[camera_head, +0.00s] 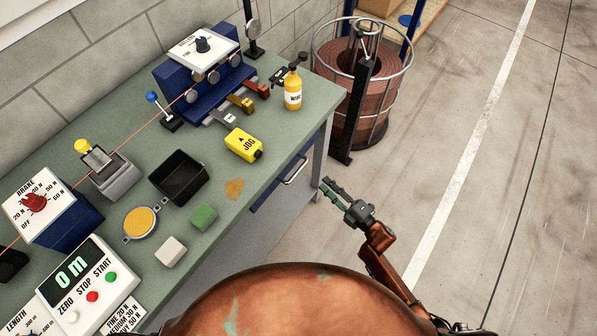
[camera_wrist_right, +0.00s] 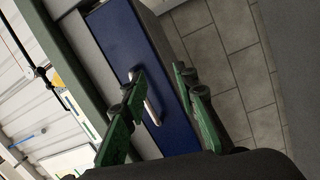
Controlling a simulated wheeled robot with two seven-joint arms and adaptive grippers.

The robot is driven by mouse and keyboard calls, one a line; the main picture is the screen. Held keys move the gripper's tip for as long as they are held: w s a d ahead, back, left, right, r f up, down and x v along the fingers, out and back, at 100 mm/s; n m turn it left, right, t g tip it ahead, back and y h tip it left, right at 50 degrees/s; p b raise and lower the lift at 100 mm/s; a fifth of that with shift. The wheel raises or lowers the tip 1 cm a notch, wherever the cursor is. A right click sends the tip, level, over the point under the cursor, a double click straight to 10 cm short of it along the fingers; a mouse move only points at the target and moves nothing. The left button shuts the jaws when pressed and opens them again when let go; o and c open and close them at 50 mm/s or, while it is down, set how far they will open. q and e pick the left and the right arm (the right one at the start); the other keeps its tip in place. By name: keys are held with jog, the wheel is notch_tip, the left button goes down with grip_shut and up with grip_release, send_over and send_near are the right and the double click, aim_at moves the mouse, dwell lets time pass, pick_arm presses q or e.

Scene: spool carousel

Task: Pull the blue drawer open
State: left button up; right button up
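The blue drawer (camera_head: 274,190) is under the right edge of the green workbench, and its front looks flush with the bench side. Its silver bar handle (camera_head: 296,171) stands out from the front. In the right wrist view the blue front (camera_wrist_right: 135,40) and handle (camera_wrist_right: 153,113) show behind my fingers; the left finger partly hides the handle. My right gripper (camera_head: 327,187) is open and empty, to the right of the handle and apart from it in the head view. Its green fingers (camera_wrist_right: 160,75) point toward the drawer front. My left gripper is not in view.
The workbench top (camera_head: 270,145) holds a yellow JOG box (camera_head: 244,145), a yellow bottle (camera_head: 293,90), a black bin (camera_head: 179,177) and a green block (camera_head: 203,216). A wire spool cage (camera_head: 365,100) stands beyond the bench. The floor (camera_head: 440,130) to the right is clear.

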aim_at(298, 170)
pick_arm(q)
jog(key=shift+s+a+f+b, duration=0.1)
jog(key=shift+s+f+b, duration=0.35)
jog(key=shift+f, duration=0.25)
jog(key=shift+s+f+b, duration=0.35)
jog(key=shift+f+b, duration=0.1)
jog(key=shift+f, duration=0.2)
pick_arm(e)
jog(key=shift+w+a+r+n+g+y, duration=0.25)
jog(key=shift+w+a+r+n+y, duration=0.4)
jog(key=shift+a+r, duration=0.85)
jog(key=shift+w+a+r+n+g+y, duration=0.4)
jog(key=shift+a+r+n, duration=0.4)
jog(key=shift+a, duration=1.3)
jog(key=shift+w+a+r+n+g+y, duration=0.15)
jog(key=shift+w+a+r+n+y, duration=0.45)
jog(key=shift+a+r, duration=0.85)
jog(key=shift+s+a+f, duration=0.1)
jog(key=shift+a+f, duration=0.25)
jog(key=shift+c, duration=0.3)
grip_shut()
